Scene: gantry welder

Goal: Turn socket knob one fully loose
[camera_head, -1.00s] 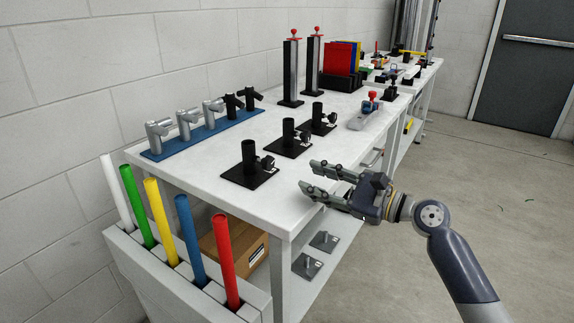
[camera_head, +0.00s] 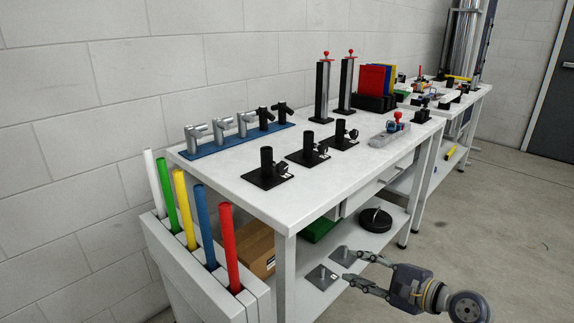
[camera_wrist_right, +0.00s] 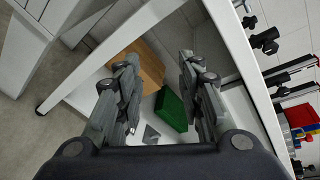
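Three black sockets with side knobs stand in a row on the white table: the near socket (camera_head: 267,166), the middle socket (camera_head: 308,148) and the far socket (camera_head: 340,132). Each is an upright tube on a flat plate. The near socket's knob (camera_head: 282,169) is on its right side. I cannot tell which socket is number one, or how tight any knob is. My right gripper (camera_head: 349,267) is open and empty, below the tabletop in front of the lower shelf, apart from every knob. Its spread fingers show in the right wrist view (camera_wrist_right: 158,62). My left gripper is not in view.
The white table (camera_head: 236,178) has a front edge above my right gripper. Its lower shelf holds a cardboard box (camera_head: 258,250), a green box (camera_head: 318,229), small grey plates and a black disc (camera_head: 375,220). A rack of coloured tubes (camera_head: 230,248) stands at the near left. Floor at right is clear.

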